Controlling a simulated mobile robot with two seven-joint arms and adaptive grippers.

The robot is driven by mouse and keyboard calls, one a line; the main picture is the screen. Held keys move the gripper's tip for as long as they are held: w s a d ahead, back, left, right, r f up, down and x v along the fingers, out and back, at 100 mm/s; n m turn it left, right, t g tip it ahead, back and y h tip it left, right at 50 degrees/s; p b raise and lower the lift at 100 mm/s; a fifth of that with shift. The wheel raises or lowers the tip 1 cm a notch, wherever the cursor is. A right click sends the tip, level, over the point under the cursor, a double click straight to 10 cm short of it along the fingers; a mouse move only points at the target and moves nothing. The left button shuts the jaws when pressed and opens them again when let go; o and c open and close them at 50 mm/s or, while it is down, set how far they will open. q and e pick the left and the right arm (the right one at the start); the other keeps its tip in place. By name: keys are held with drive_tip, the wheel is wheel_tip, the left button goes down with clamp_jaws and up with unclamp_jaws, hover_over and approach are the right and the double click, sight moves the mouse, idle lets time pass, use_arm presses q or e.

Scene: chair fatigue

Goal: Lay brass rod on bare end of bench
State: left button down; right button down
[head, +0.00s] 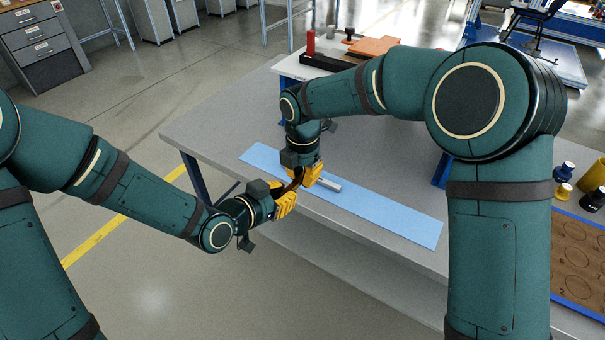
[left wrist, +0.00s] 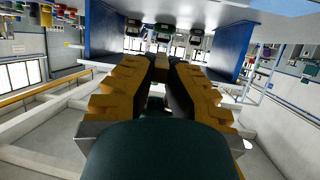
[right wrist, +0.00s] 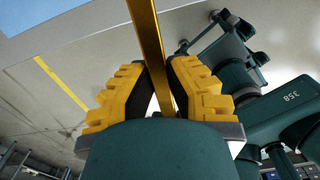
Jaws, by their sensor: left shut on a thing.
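The brass rod (right wrist: 148,28) shows in the right wrist view as a long yellow bar running from the top edge down between the right gripper's fingers. My left gripper (head: 286,201) is shut on the rod beside the bench's front edge; its fingertips (left wrist: 162,68) come close together in the left wrist view. My right gripper (head: 308,176) is above the blue strip, close to the left gripper. Its fingers (right wrist: 160,72) flank the rod, but whether they grip it is unclear. The grey bench (head: 215,122) has a bare left end. In the head view the grippers mostly hide the rod.
A blue strip (head: 395,219) lies along the bench, with a small silver block (head: 328,185) on it beside the right gripper. A board with a black block (head: 322,62), a red piece and an orange piece stands at the back. Bottles (head: 563,172) and a brown tray (head: 575,245) are at right.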

use_arm(q)
drive_tip(key=shift+d, duration=0.1)
drive_tip(key=c, duration=1.1)
unclamp_jaws()
drive_tip(key=shift+o, duration=0.2)
drive_tip(key=shift+r, duration=0.1)
